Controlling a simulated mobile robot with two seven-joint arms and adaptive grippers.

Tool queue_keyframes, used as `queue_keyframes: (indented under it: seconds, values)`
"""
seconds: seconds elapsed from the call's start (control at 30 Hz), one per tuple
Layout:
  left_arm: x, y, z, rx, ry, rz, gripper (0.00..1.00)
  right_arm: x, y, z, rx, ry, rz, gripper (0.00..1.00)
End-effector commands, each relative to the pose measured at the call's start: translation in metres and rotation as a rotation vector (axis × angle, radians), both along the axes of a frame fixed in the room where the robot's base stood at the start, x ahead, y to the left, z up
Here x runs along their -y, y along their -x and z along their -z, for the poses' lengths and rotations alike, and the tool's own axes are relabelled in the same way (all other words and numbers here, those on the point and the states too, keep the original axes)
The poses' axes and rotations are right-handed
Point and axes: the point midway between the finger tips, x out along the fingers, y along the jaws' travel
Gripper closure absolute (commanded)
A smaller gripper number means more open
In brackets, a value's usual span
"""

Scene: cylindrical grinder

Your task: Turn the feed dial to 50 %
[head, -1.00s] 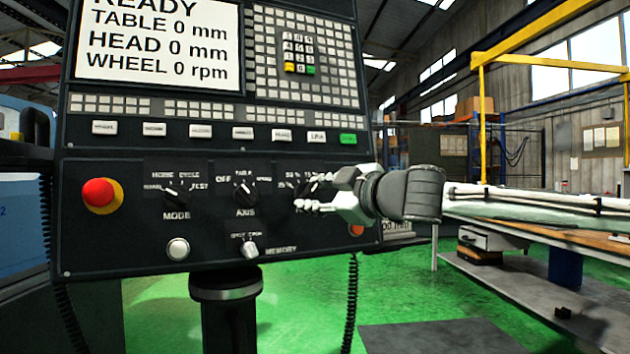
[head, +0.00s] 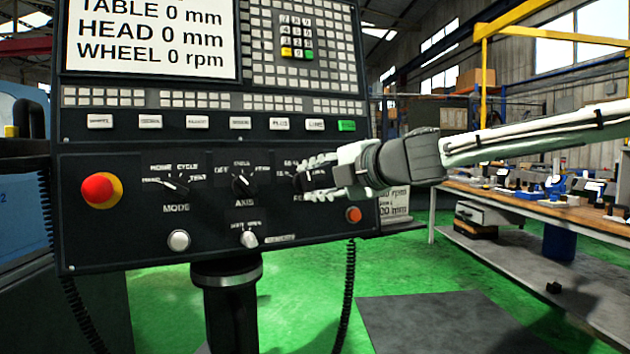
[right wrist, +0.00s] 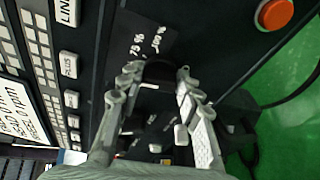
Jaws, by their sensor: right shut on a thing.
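The feed dial is a black knob at the right of the panel's dial row, mostly hidden behind my right gripper (head: 312,178) in the head view. In the right wrist view the dark feed dial (right wrist: 158,72) sits between the two fingertips of my right gripper (right wrist: 154,80). The gripper is shut on the dial. Marks reading 75 % and 100 % show beside it in the wrist view. Its pointer and the 50 % mark cannot be made out clearly. My left gripper is not in view.
The control panel (head: 120,240) also carries a mode dial (head: 178,187), an axis dial (head: 242,184), a memory switch (head: 249,239), a red emergency button (head: 101,189) and an orange button (head: 353,214). A workbench (head: 540,208) stands at the right. Green floor lies open below.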

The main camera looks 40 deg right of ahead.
Motion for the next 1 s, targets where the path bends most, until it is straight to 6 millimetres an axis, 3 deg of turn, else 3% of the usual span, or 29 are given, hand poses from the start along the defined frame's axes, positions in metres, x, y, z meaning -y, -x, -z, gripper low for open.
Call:
queue_keyframes:
  seconds: [0.33, 0.87, 0.9, 1.0]
  values:
    - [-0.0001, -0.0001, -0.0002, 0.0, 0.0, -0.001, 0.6, 0.0013, -0.0007, -0.0027, -0.019, 0.136, -0.02, 0.94]
    - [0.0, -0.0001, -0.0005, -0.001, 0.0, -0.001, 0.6, 0.0014, -0.0009, -0.0036, -0.022, 0.158, -0.024, 0.94]
    - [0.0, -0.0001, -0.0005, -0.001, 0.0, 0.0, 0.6, 0.0014, -0.001, -0.0037, -0.021, 0.157, -0.024, 0.63]
    - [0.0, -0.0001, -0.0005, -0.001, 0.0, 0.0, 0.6, 0.0013, -0.0008, -0.0035, -0.022, 0.158, -0.024, 0.51]
